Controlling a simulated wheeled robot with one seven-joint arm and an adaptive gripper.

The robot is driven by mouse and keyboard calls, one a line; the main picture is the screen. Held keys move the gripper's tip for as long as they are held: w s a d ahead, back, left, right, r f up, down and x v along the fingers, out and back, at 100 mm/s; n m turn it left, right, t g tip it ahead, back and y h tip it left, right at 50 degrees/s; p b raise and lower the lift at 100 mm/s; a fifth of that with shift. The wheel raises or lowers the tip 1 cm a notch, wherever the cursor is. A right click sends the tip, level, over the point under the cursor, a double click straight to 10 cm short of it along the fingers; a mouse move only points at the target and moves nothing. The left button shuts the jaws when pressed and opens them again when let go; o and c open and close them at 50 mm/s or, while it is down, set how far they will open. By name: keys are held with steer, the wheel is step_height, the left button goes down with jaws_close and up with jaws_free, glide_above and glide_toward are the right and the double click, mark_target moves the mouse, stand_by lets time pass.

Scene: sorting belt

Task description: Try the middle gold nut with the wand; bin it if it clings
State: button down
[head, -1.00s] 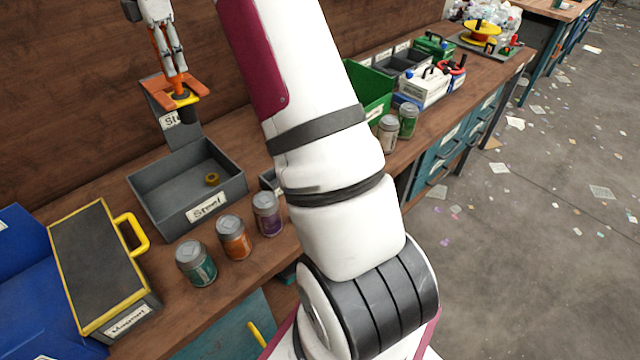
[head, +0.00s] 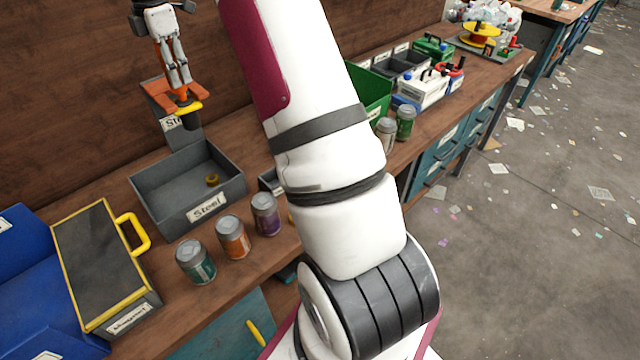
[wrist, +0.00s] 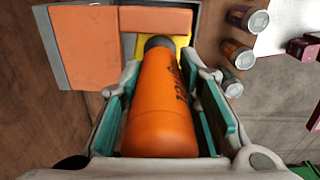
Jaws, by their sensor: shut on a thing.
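My gripper (head: 178,84) is at the upper left in the head view, above the back of the grey Steel bin (head: 150,213). It is shut on the wand, whose orange handle (wrist: 160,105) fills the middle of the wrist view. The wand points down beside an orange forked bracket (head: 160,95) on the grey post behind the bin. A yellow piece (head: 187,107) shows around its lower end, with a dark part below; whether anything clings to the tip is hidden. One gold nut (head: 212,180) lies inside the Steel bin. No middle nut can be made out.
Teal (head: 195,262), orange (head: 232,237) and purple (head: 265,214) cans stand in front of the bin. A yellow-edged case (head: 98,255) and blue bins (head: 30,285) are at left. A green bin (head: 370,92) stands right of my arm, which hides part of the bench.

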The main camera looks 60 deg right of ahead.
steer(key=shift+s+a+p, duration=1.05)
steer(key=shift+s+p, duration=2.75)
steer(key=shift+s, duration=0.7)
steer(key=shift+r, duration=2.55)
